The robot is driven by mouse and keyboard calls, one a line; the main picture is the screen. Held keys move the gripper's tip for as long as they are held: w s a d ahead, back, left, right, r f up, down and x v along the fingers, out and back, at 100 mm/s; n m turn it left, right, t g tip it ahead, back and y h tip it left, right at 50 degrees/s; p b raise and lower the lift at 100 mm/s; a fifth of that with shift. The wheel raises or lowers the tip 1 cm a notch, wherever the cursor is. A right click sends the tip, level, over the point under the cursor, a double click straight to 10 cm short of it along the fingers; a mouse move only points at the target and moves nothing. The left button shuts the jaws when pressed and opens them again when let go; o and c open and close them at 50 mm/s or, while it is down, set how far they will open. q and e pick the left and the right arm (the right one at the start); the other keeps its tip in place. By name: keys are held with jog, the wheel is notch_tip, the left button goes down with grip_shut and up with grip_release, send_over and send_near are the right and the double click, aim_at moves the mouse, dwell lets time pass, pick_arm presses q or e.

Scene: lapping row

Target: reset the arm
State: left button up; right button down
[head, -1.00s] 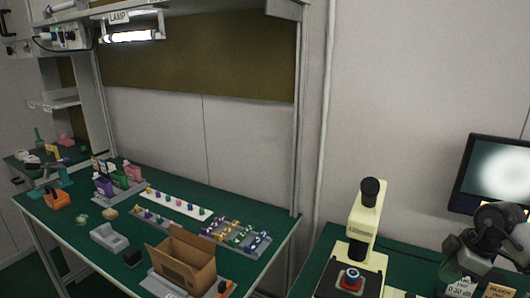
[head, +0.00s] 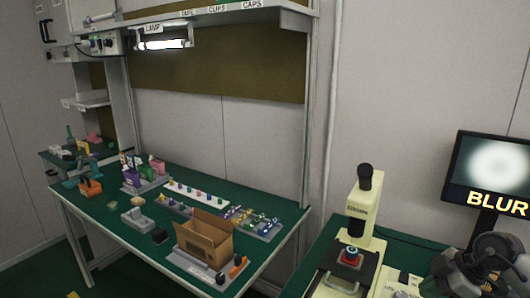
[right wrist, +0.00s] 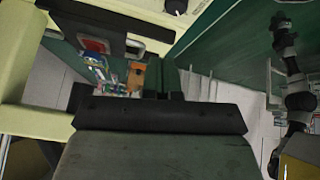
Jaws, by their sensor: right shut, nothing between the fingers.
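My right arm enters at the lower right of the head view, and its gripper (head: 446,270) is shut and empty. It is above the green bench, to the right of the cream microscope (head: 360,210) and below the monitor (head: 487,172). Part of the arm is cut off by the frame edge. In the right wrist view, dark gripper parts (right wrist: 160,115) cross the middle, with cream microscope parts (right wrist: 22,60) at the left. My left gripper is not in view.
A red and teal piece (head: 350,255) sits on the microscope stage. The monitor reads "BLUR". On the left bench stand an open cardboard box (head: 205,240), a grey block (head: 138,220) and strips of small coloured parts. A shelf (head: 230,15) overhangs that bench.

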jog(key=s+a+r+m+t+y, duration=0.1)
jog(key=a+r+t+y, duration=0.1)
jog(key=a+t+y, duration=0.5)
jog(key=s+a+r+t+y, duration=0.1)
jog(key=a+r+t, duration=0.25)
jog(key=a, duration=0.75)
jog(key=s+d+f+m+h, duration=0.3)
jog(key=s+f+m+h, duration=0.1)
jog(key=f+m+h, duration=0.3)
jog(key=s+d+f+m+h, duration=0.3)
jog(key=s+f+m+h, duration=0.25)
jog(key=h, duration=0.25)
jog(key=s+a+f+g+y, duration=0.1)
jog(key=s+f+g, duration=0.35)
jog(key=s, duration=0.35)
jog(key=s+a+f+g, duration=0.2)
jog(key=s+f+g, duration=0.25)
jog(key=s, duration=0.25)
notch_tip(320, 180, down, 23)
jog(key=s+n+g, duration=0.1)
jog(key=s+g, duration=0.1)
jog(key=g, duration=0.1)
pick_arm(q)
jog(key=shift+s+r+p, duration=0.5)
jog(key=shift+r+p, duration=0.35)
pick_arm(e)
jog(key=s+d+f, duration=0.3)
jog(key=s+f, duration=1.3)
jog(key=shift+f+g, duration=0.35)
